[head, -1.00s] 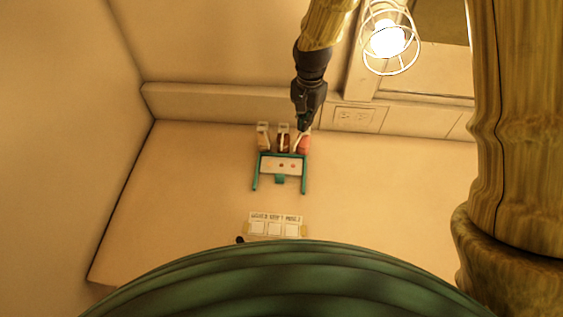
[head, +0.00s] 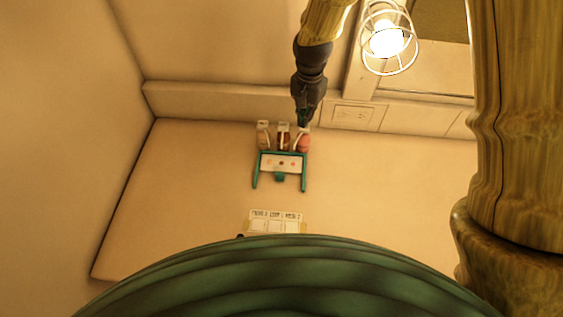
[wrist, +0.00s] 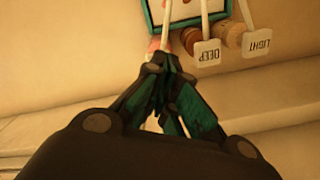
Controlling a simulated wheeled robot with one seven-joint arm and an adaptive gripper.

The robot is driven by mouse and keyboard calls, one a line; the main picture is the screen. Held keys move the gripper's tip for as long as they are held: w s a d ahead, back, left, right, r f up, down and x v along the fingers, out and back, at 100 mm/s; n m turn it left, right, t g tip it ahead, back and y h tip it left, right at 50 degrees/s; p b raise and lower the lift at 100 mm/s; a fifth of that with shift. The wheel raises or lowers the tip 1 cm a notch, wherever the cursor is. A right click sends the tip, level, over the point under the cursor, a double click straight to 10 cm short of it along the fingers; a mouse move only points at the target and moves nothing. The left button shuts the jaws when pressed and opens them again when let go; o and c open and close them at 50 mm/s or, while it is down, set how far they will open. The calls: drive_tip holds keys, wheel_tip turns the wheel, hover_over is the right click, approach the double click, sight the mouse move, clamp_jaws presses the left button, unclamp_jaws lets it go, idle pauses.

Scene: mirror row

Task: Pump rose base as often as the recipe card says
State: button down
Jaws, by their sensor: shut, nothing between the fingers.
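Three pump bottles stand in a row behind a teal-framed stand (head: 280,162). The right bottle is pink (head: 303,143), the middle one is brown (head: 283,142), and the left one is pale (head: 263,140). My gripper (head: 303,122) is shut at the top of the pink bottle. In the wrist view my gripper (wrist: 165,65) covers most of the pink bottle and its pump top. The brown bottle's white tag reads DEEP (wrist: 208,54) and the pale bottle's reads LIGHT (wrist: 257,42). The recipe card (head: 275,222) lies in front, its print too small to read surely.
A caged lamp (head: 388,40) glows at the upper right. A wall ledge (head: 215,103) runs behind the bottles. The counter (head: 385,190) is clear to the right and left of the stand.

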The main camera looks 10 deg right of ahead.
drive_tip(key=shift+f, duration=0.2)
drive_tip(key=shift+f, duration=0.35)
drive_tip(key=shift+f+b, duration=0.55)
drive_tip(key=shift+f, duration=0.5)
drive_tip(key=shift+r, duration=0.15)
drive_tip(key=shift+r+p, duration=1.5)
drive_tip(key=shift+r+p, duration=2.5)
drive_tip(key=shift+r, duration=0.5)
